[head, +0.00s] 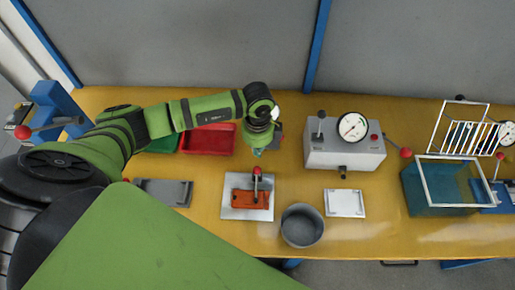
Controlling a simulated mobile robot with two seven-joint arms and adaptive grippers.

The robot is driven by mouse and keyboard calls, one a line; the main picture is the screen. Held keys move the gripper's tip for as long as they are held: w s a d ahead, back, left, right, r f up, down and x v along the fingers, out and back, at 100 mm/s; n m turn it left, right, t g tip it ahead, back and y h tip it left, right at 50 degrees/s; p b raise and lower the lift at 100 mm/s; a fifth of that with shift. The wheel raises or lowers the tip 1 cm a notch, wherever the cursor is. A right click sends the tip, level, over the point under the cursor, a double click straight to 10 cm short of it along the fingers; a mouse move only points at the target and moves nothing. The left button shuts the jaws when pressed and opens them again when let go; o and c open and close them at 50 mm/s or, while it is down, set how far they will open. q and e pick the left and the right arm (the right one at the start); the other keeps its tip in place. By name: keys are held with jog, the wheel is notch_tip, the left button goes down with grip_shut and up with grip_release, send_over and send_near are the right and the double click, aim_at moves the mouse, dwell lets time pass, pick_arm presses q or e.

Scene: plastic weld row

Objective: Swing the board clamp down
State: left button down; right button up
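The board clamp is a dark lever with a red knob (257,171). It sits over an orange board (243,198) on a pale metal plate (232,212) in the middle of the table. The lever points up or away from me; I cannot tell its exact tilt. My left gripper (259,151) hangs pointing down just behind the red knob in the head view, apparently apart from it. Its fingers are small and partly hidden by the wrist, so their opening is unclear. My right gripper is not in view.
Red (208,141) and green (163,145) trays lie behind left, and a grey fixture (163,192) lies left. A grey pot (302,226), white plate (344,203) and gauge box (345,158) stand right. A teal bin (430,197) is farther right. The yellow table's (380,235) front right is clear.

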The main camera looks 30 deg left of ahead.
pick_arm(q)
notch_tip(320, 180, up, 7)
jog(key=p, duration=0.4)
jog(key=shift+w, duration=0.2)
dwell(0.7)
